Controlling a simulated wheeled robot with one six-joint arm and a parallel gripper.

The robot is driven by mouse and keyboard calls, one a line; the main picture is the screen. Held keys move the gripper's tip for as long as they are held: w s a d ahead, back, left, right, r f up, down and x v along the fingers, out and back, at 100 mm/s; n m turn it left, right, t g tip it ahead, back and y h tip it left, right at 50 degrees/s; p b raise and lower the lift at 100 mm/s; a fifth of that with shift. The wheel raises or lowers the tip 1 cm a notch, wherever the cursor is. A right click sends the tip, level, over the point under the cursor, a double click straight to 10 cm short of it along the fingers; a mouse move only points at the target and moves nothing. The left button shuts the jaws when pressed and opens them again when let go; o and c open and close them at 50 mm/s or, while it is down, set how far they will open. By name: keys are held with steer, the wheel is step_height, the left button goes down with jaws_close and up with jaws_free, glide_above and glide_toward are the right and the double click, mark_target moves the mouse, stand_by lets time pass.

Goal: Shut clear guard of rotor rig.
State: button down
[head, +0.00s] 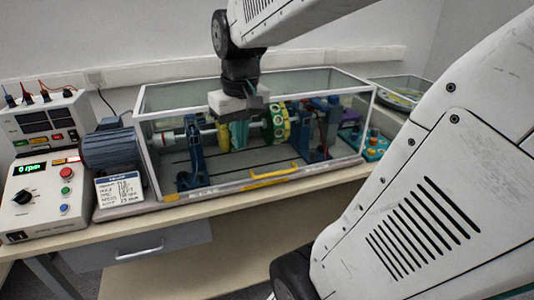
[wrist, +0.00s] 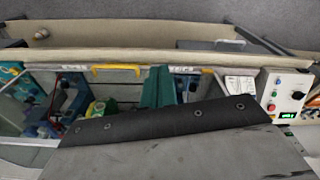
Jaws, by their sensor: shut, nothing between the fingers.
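The rotor rig sits on the bench under a clear guard (head: 215,171), a box of clear panes with a pale frame. The guard looks down over the rig, its front lower rail along the base; a small gap there cannot be ruled out. Its yellow handle (head: 270,176) is at the front lower edge and also shows in the wrist view (wrist: 115,70). Inside are a yellow-green disc (head: 276,123) and blue supports (head: 190,155). My gripper (head: 238,138), with teal fingers, is shut and empty, left of the handle and higher; whether it touches the guard is unclear.
A control box (head: 45,205) with a green display and red button stands at the left, beside a blue motor (head: 110,150) and a label card (head: 119,189). A tray (head: 400,90) lies at the back right. A drawer (head: 158,248) hangs under the bench.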

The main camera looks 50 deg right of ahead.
steer(key=w+d+f+m, duration=0.1)
steer(key=d+f+m, duration=0.1)
steer(key=d, duration=0.8)
steer(key=w+d+f+m, duration=0.1)
steer(key=d+f, duration=0.1)
steer(key=d, duration=0.7)
step_height(320, 180, down, 13)
steer(key=shift+w+d, duration=0.45)
steer(key=shift+f, duration=0.1)
